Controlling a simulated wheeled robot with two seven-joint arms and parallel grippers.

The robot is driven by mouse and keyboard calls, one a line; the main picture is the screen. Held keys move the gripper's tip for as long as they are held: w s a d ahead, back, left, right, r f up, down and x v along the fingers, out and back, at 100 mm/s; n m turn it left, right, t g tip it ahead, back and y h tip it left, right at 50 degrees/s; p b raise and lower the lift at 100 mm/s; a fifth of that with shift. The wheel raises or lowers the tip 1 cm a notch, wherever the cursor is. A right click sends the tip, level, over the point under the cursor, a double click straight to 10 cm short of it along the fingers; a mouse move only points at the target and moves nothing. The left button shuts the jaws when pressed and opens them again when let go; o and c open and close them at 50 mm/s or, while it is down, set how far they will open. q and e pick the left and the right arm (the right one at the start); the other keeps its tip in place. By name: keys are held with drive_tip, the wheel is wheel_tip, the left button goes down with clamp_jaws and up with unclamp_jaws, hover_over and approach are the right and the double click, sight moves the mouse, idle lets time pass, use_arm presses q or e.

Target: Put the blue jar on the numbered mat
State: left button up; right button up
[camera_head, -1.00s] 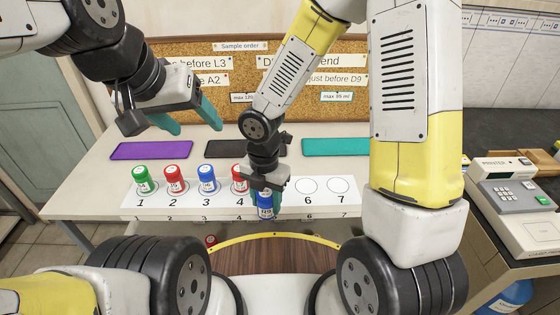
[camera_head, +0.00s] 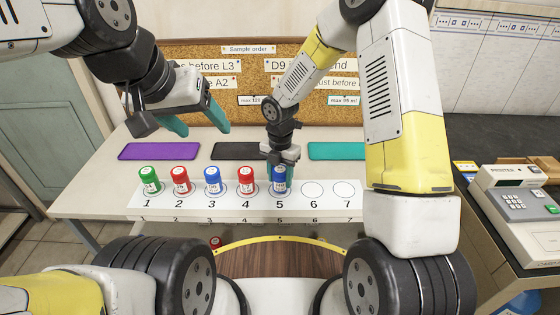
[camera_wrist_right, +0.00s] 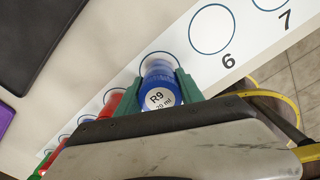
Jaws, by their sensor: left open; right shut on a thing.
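The numbered mat (camera_head: 330,206) is a white strip along the front of the table, with circles and numbers. My right gripper (camera_head: 281,172) is shut on a blue jar (camera_head: 279,185) at circle 5. In the right wrist view the jar (camera_wrist_right: 158,92) reads R9 and sits between the green fingers, by its circle; I cannot tell whether its base touches the mat. A green jar (camera_head: 149,179) stands on 1, red jars on 2 (camera_head: 181,180) and 4 (camera_head: 246,180), another blue jar (camera_head: 213,180) on 3. Circles 6 and 7 are empty. My left gripper (camera_head: 199,122) is open and empty above the table.
Purple (camera_head: 160,151), black (camera_head: 235,151) and teal (camera_head: 338,151) pads lie behind the mat. A corkboard (camera_head: 230,85) with notes stands at the back. A printer device (camera_head: 518,205) is on the right counter. A red-capped thing (camera_head: 215,242) shows below the table edge.

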drive_tip(key=shift+f, duration=0.25)
drive_tip(key=shift+f, duration=0.1)
drive_tip(key=o, duration=1.3)
drive_tip(key=shift+o, duration=0.2)
wheel_tip(320, 180, up, 12)
drive_tip(key=shift+f, duration=0.1)
drive_tip(key=s+d+r+m+t, duration=0.2)
drive_tip(key=s+d+r+m, duration=0.2)
drive_tip(key=m, duration=0.6)
drive_tip(key=s+d+r+m+t+y, duration=0.1)
drive_tip(key=s+d+r+m+t, duration=0.1)
drive_tip(key=s+d+r+m, duration=0.3)
drive_tip(key=s+d+r+m+t+y, duration=0.1)
drive_tip(key=s+d+r+m, duration=0.4)
drive_tip(key=s+r+m, duration=0.5)
drive_tip(key=r+m+t, duration=0.1)
drive_tip(key=m, duration=0.4)
drive_tip(key=shift+s+r, duration=0.15)
drive_tip(key=shift+s, duration=0.2)
